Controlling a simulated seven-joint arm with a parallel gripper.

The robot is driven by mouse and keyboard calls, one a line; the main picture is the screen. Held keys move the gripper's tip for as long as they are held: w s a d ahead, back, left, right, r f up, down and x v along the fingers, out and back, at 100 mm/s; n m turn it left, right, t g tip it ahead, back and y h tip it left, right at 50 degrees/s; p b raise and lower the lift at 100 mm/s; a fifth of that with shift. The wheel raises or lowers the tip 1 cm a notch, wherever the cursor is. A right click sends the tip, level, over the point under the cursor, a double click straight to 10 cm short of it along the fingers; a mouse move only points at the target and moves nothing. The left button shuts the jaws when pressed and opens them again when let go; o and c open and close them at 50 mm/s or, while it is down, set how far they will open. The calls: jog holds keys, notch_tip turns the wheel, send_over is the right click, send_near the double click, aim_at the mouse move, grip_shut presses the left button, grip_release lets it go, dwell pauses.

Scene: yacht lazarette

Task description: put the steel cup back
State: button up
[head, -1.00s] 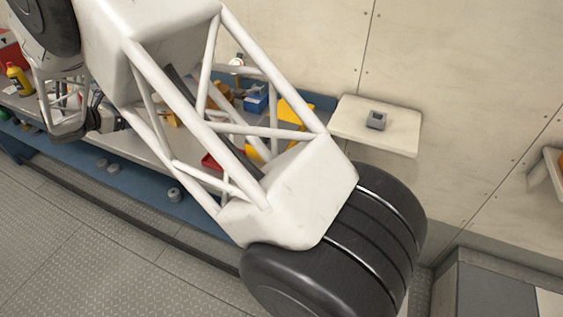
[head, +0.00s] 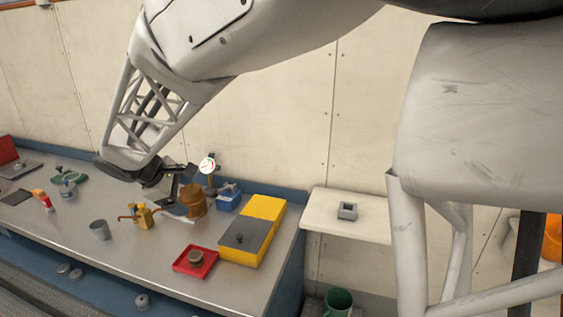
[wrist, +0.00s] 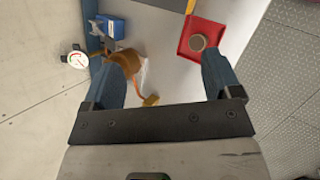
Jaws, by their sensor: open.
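A plain grey cup (head: 99,230), which looks like the steel cup, stands upright on the metal bench (head: 140,262) near its front edge, left of the brass piece. My gripper (head: 176,194) is over the bench, behind and to the right of the cup, next to a brown pot (head: 193,201). In the wrist view my gripper (wrist: 165,78) has its two fingers wide apart with nothing held between them. The brown pot (wrist: 126,62) and a brass piece (wrist: 151,100) show beyond the fingers. The cup does not show in the wrist view.
A dial gauge (head: 207,166), a blue box (head: 228,203), a yellow case (head: 263,210) and a red tray (head: 183,268) holding a round piece crowd the bench's right. Bottles and a laptop (head: 20,171) stand left. A wall shelf (head: 325,220) holds a grey block (head: 347,211).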

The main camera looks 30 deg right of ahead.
jog(key=s+d+m+y, duration=0.2)
jog(key=s+d+m, duration=0.1)
jog(key=s, duration=0.7)
jog(key=s+d+m+y, duration=0.2)
jog(key=s+d+m, duration=0.2)
jog(key=s, duration=0.7)
jog(key=s+d+m+y, duration=0.2)
jog(key=s+m, duration=0.3)
jog(key=s, duration=0.5)
jog(key=shift+s+d+m+y, duration=0.3)
jog(key=shift+s+d, duration=0.05)
jog(key=shift+d, duration=0.45)
